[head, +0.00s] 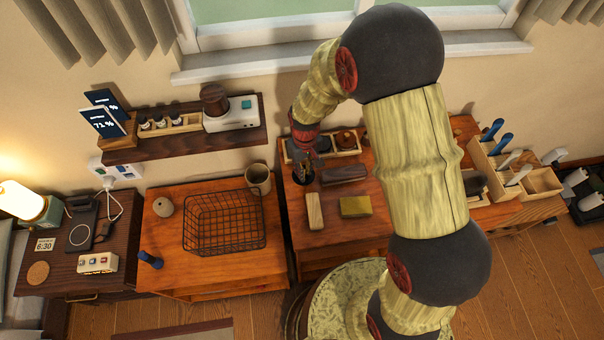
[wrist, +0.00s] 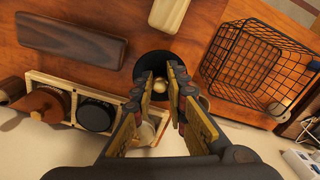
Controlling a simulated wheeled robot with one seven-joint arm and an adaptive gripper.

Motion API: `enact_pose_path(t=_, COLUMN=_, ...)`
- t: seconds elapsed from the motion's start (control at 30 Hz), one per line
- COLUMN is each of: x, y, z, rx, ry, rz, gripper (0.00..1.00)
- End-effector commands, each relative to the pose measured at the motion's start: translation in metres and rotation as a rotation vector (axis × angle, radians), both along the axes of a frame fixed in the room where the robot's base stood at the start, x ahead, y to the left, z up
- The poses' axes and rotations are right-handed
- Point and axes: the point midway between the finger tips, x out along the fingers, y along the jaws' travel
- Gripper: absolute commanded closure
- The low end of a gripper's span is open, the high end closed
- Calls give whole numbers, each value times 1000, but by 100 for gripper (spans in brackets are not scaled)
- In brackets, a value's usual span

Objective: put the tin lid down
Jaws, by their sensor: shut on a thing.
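The tin lid is a dark round disc (wrist: 152,61) with a small brass-coloured knob (wrist: 159,87). My gripper (wrist: 162,80) is shut on it, with the fingertips on either side of the knob. In the head view the dark disc (head: 301,179) shows under my gripper (head: 307,160), near the left edge of the right-hand wooden desk (head: 335,252). I cannot tell whether the lid touches the desk top or hangs just above it. The fingers hide part of the lid.
A compartmented wooden tray (wrist: 62,87) with round dark tins stands close by at the wall. A dark brown block (wrist: 72,35), a pale block (head: 314,211) and an olive block (head: 355,207) lie near. A black wire basket (head: 222,240) and a mug (head: 257,180) stand left.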

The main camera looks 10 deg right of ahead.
Motion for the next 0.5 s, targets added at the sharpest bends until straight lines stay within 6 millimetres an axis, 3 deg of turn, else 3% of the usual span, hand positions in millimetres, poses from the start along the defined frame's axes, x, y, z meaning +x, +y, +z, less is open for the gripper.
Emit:
enact_pose_path(t=0.1, x=10, y=2, z=-13, rx=0, ry=0, rz=0, gripper=100)
enact_pose_path(t=0.37, x=20, y=4, z=-25, rx=0, ry=0, rz=0, gripper=100)
enact_pose_path(t=0.5, x=19, y=3, z=-46, rx=0, ry=3, rz=0, gripper=100)
